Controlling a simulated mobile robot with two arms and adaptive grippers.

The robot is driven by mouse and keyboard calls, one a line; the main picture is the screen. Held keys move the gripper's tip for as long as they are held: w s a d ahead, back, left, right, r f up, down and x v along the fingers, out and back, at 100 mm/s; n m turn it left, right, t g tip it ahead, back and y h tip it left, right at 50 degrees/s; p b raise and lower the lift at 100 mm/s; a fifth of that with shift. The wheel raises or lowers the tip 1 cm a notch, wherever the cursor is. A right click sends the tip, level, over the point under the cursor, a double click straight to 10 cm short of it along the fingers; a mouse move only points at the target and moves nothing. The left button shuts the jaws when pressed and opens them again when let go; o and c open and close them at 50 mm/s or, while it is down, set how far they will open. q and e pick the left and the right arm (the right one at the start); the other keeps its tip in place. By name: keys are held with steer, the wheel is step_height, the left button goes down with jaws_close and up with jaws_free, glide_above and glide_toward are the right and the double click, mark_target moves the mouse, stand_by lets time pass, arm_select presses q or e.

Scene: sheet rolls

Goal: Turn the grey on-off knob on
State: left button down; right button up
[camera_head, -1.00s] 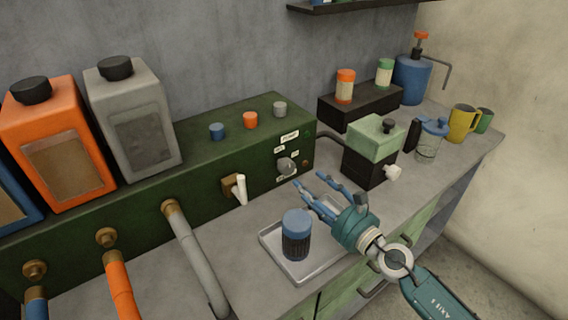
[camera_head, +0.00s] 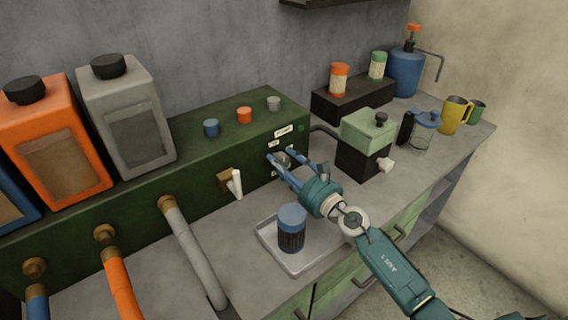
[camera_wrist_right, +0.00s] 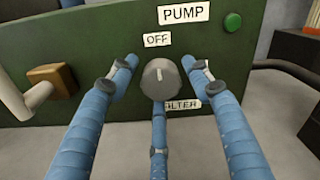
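The grey knob (camera_head: 283,161) sits on the front of the green pump box (camera_head: 225,145), below the PUMP label. In the right wrist view the knob (camera_wrist_right: 158,80) is in the middle, with a pale mark near its top. The OFF label (camera_wrist_right: 157,40) is above it. A label at the upper right is mostly hidden by a finger. My right gripper (camera_head: 280,155) is at the knob, with one finger on each side and a third below. Gaps show beside the knob, so it looks open. A round lamp (camera_wrist_right: 232,22) on the box is green. My left gripper is out of view.
A lever (camera_head: 236,183) sticks out of the box left of the knob. A green-and-black machine (camera_head: 366,140) stands right of my right gripper. Hoses and bottles are at the left.

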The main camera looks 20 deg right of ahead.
steer(key=c, duration=0.7)
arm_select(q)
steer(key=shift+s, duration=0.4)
arm_select(e)
steer(key=shift+c, duration=0.2)
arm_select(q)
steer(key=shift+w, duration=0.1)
